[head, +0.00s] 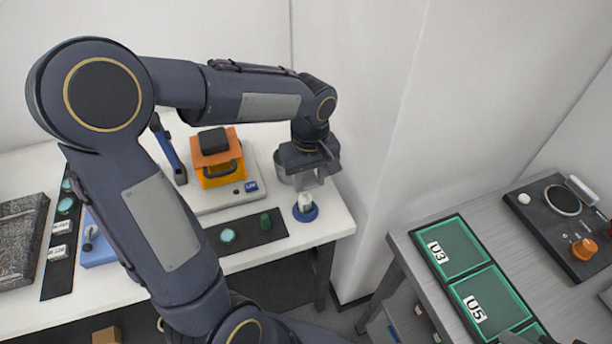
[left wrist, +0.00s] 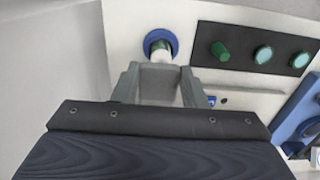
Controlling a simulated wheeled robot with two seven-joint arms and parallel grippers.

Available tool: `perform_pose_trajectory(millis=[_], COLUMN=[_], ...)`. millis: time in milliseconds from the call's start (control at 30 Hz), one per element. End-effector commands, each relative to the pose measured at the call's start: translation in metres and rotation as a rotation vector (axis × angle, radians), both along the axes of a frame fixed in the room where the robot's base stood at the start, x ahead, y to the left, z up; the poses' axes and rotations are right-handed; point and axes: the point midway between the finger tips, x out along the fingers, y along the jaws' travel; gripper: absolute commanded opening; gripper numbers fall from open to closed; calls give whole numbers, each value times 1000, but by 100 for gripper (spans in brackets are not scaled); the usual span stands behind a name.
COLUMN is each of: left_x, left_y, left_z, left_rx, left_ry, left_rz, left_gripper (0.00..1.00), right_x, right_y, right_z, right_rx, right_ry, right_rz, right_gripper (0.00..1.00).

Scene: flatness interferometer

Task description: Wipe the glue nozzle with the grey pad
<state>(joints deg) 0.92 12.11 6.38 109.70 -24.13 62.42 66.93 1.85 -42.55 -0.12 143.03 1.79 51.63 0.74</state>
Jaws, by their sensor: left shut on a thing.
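My left gripper (head: 314,180) is over the right end of the white bench. In the left wrist view its fingers (left wrist: 158,88) are shut on the grey pad (left wrist: 158,78). I cannot tell whether pad and nozzle touch. Dark tips at the bottom right edge of the head view may be my right gripper.
A dark strip (head: 246,235) with a green knob (head: 265,221) and a pale green disc lies left of the nozzle. An orange and yellow device (head: 220,172) stands behind it. A grey table at right holds a green-framed tray (head: 481,262) and a dark instrument (head: 540,220).

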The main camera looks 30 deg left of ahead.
Motion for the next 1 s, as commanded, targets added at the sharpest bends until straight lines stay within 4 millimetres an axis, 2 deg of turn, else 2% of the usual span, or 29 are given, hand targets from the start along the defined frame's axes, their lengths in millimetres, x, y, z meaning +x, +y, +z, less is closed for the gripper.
perform_pose_trajectory(millis=[167,600,1000], left_x=[0,0,0], left_y=[-2,11,11], left_z=[0,-1,3], left_rx=[1,0,1], left_ry=[1,0,1], left_rz=[0,0,0], left_gripper=[20,20,20], right_x=[0,0,0], right_y=[0,0,0], right_z=[0,0,3], right_rx=[0,0,0], right_ry=[0,0,0], right_rz=[0,0,0], right_gripper=[36,36,36])
